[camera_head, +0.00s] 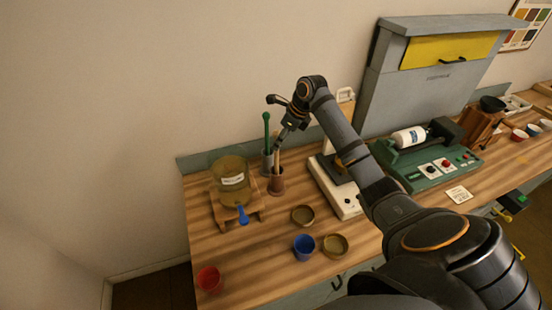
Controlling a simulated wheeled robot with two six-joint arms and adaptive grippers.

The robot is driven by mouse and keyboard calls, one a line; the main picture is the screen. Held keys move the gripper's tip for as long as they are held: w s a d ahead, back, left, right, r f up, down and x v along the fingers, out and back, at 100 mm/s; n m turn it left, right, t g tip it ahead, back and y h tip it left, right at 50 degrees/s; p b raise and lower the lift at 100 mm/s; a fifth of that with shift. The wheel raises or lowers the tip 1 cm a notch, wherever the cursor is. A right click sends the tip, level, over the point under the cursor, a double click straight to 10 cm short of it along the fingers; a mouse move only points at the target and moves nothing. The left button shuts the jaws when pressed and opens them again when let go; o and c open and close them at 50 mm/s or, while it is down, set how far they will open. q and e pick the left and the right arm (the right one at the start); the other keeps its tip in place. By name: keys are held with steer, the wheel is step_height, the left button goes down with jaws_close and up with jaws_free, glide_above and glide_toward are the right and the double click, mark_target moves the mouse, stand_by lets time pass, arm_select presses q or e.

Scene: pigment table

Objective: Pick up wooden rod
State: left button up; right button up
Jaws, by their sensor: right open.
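A light wooden rod (278,158) stands nearly upright in a brown cup (277,184) toward the back left of the table. Its lower end is hidden in the cup. My right gripper (279,119) is open, just above the top of the rod, with its lower finger close to the rod's upper end. I cannot tell whether they touch. My left gripper is not in view.
A green-topped rod (266,129) stands in a grey cup just left. A yellowish labelled jar (232,174) sits on a wooden stand. Bowls, a blue cup (304,246) and a red cup (209,279) lie nearer. A white-based device (335,192) stands right, under my arm.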

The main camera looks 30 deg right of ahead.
mark_target(277, 163)
steer(key=shift+w+f, duration=0.15)
steer(key=shift+f, duration=0.05)
steer(key=p+x, duration=0.2)
steer(key=x, duration=0.2)
steer(key=shift+f+p, duration=0.35)
steer(key=shift+f, duration=0.05)
steer(key=shift+d, duration=0.1)
steer(key=c, duration=0.3)
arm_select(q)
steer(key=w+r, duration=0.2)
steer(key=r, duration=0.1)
arm_select(e)
jaws_close()
